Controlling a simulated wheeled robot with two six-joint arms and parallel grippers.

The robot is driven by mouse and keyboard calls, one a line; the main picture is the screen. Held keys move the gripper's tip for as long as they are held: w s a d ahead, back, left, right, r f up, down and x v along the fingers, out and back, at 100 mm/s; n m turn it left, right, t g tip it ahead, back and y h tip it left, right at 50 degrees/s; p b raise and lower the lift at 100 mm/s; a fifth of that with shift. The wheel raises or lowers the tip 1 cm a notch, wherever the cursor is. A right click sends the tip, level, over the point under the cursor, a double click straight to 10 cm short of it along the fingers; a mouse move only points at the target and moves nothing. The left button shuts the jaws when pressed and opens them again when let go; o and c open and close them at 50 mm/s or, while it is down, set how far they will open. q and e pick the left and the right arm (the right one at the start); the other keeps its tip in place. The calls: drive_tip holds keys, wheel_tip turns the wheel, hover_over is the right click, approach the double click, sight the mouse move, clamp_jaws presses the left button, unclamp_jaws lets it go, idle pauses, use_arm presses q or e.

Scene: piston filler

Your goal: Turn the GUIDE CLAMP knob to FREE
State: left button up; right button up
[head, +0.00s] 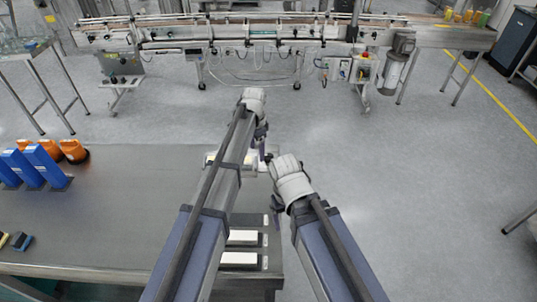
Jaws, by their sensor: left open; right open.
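No GUIDE CLAMP knob can be made out in the head view. A long steel conveyor line (250,40) runs across the back, with small fittings along it too small to read. My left gripper (262,138) is at the middle of the view, open and empty, pointing down by the end of its arm, well short of the conveyor line. My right gripper (277,202) is lower and slightly right, open, mostly hidden behind its own pale wrist. Neither gripper touches anything that I can see.
A grey table (110,220) at the left carries blue holders (45,165) and orange items (73,150). White blocks (240,259) lie near its right end. A control box with a red button (364,66) stands at the conveyor. Grey floor (420,170) is clear to the right.

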sight(269, 156)
use_arm(q)
drive_tip(key=w+d+m, duration=0.1)
drive_tip(key=w+d, duration=0.1)
drive_tip(key=w+d+m, duration=0.2)
drive_tip(key=w, duration=0.1)
drive_tip(key=shift+d, duration=0.1)
drive_tip(key=shift+s, duration=0.1)
wheel_tip(269, 156, down, 8)
drive_tip(key=b, duration=0.8)
drive_tip(key=shift+r, duration=0.1)
drive_tip(key=shift+c, duration=0.3)
clamp_jaws()
